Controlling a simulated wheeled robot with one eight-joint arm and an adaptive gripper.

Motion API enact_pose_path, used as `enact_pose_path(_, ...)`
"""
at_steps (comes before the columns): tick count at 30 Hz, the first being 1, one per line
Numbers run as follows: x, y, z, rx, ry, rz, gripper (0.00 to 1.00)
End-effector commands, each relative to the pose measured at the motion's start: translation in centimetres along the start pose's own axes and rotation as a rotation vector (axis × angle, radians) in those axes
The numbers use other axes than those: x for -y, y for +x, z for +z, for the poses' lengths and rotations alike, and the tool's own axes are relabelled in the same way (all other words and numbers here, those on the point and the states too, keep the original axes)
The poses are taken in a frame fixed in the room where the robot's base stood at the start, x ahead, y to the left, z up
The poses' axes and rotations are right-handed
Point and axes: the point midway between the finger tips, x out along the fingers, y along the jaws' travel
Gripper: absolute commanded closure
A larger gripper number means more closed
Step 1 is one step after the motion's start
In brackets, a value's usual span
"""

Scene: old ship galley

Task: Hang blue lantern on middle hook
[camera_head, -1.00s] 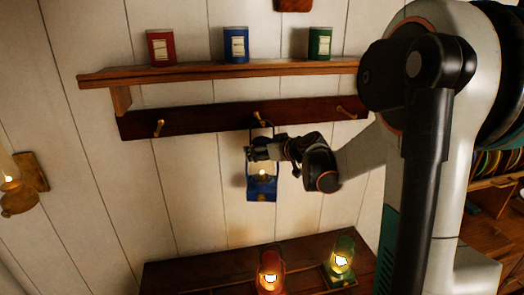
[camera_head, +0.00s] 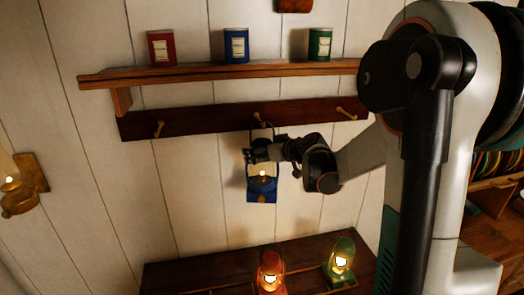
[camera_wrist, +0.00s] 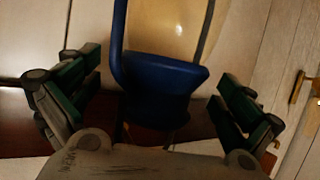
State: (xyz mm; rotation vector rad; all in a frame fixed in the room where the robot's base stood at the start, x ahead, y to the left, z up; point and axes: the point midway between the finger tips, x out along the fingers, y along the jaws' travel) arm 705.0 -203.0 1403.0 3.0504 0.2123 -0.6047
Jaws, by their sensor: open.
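The blue lantern (camera_head: 262,190) is upright, flat near the wall, below the middle hook (camera_head: 257,117) on the dark rail. Its wire handle rises to the hook and appears to be looped over it; the exact contact is too small to tell. My gripper (camera_head: 256,153) is at the lantern's upper part, reaching in from the right. In the wrist view, my gripper's (camera_wrist: 155,100) green-padded fingers are spread wide, with the lantern's blue body (camera_wrist: 160,85) between them. Gaps show on both sides, so the fingers look clear of it.
The dark rail (camera_head: 190,121) also carries a left hook (camera_head: 158,129) and a right hook (camera_head: 346,113), both empty. A shelf (camera_head: 200,74) with three tins runs above. A red lantern (camera_head: 270,272) and a green lantern (camera_head: 340,262) stand on the wooden surface below.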

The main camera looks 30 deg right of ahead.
Motion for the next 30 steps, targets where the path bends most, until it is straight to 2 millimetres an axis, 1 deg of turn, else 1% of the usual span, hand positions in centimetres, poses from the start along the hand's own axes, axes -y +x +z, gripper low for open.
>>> enact_pose_path(4, 0.0, -0.4, 0.0, 0.0, 0.0, 0.0, 0.01)
enact_pose_path(8, 0.0, -1.9, 0.0, 0.0, 0.002, 0.001, 0.01)
enact_pose_path(18, -0.1, -8.3, 0.0, 0.0, 0.002, 0.003, 0.01)
enact_pose_path(21, -0.1, -9.8, 0.0, -0.001, 0.002, 0.003, 0.01)
enact_pose_path(25, 0.0, -11.2, 0.0, 0.0, 0.001, 0.001, 0.01)
enact_pose_path(30, -0.1, -11.9, 0.0, 0.0, 0.001, 0.001, 0.01)
